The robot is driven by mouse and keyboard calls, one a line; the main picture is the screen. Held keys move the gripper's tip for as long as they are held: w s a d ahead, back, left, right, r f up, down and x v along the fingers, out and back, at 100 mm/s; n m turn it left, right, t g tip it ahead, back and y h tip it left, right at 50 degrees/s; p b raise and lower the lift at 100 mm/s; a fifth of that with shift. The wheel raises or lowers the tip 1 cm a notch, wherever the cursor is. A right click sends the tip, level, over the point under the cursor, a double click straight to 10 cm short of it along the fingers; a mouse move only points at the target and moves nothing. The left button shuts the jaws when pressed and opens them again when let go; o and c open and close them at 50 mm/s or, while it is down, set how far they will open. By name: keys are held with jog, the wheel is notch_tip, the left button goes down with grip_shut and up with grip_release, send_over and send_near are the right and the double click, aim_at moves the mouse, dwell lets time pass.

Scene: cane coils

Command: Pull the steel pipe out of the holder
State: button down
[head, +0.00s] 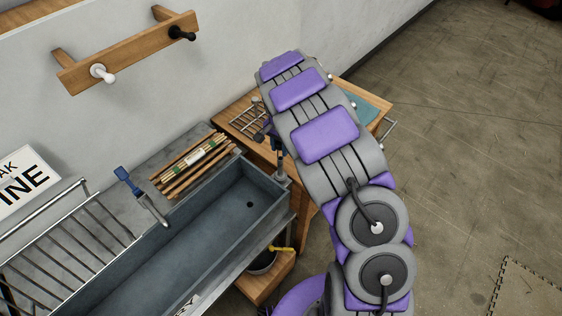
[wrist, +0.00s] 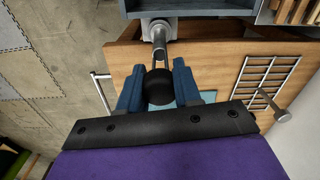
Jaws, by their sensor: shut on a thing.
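The steel pipe (wrist: 159,46) shows in the wrist view as a short bright shaft with a round black end (wrist: 159,88). My gripper (wrist: 158,70) has its two blue fingers shut on that black end, one on each side. The far end of the pipe meets a light grey holder (wrist: 157,27) at the edge of the sink; how deep it sits in there I cannot tell. In the head view my gripper (head: 276,141) is at the sink's far right corner, partly hidden by my arm, with the pipe (head: 281,164) below it.
The grey sink basin (head: 215,225) lies left of my arm. A wooden table (head: 240,108) with a wire rack stands beyond.

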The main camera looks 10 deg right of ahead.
jog(key=shift+r+p, duration=1.15)
jog(key=shift+r, duration=2.6)
